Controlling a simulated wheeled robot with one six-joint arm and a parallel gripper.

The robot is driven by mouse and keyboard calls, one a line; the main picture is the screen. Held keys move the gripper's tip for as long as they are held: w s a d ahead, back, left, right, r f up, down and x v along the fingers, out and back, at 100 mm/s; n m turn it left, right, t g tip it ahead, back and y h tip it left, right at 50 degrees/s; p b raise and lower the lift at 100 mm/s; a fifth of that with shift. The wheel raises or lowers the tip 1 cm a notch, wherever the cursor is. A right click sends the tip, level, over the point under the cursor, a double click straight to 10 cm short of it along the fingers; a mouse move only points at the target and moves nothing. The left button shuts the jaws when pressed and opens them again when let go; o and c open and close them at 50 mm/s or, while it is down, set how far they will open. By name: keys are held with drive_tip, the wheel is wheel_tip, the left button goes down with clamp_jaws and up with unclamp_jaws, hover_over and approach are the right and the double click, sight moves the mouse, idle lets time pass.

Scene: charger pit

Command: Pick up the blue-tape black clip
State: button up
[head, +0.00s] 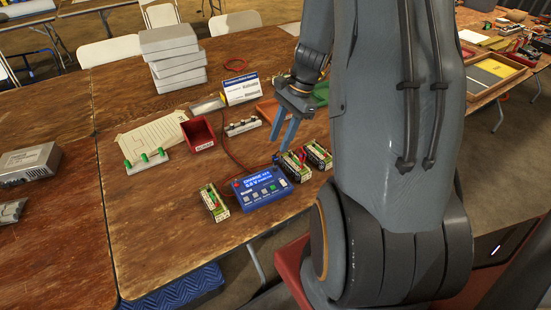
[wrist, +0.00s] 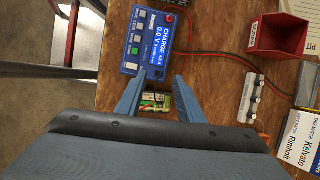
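My gripper (head: 281,141) is open and empty above the table, with its blue fingers pointing down. It also shows in the wrist view (wrist: 156,78), its fingers spread on either side of a green-and-white battery pack (wrist: 156,102) below. The blue charger (head: 262,187) lies flat on the table, near the gripper in the head view; it also shows in the wrist view (wrist: 149,40), reading 0.0 V. A red lead (head: 233,152) and a dark lead run from the charger. I cannot clearly make out the blue-tape black clip in either view.
Battery packs stand left (head: 213,203) and right (head: 295,167) of the charger, with another (head: 317,155) farther right. A red bin (head: 198,133), a white rack (head: 242,126) and a sign (head: 241,88) stand behind. Grey boxes (head: 173,57) are stacked farther back. The table's front left is bare.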

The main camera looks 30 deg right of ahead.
sight(276, 156)
drive_tip(key=shift+m, duration=0.5)
drive_tip(key=shift+d+p+x, duration=0.2)
drive_tip(key=shift+p+x, duration=0.5)
drive_tip(key=shift+x, duration=1.3)
drive_tip(key=shift+d+p+x, duration=0.2)
drive_tip(key=shift+p+x, duration=0.5)
drive_tip(key=shift+x, duration=1.25)
drive_tip(key=shift+f, duration=0.15)
clamp_jaws()
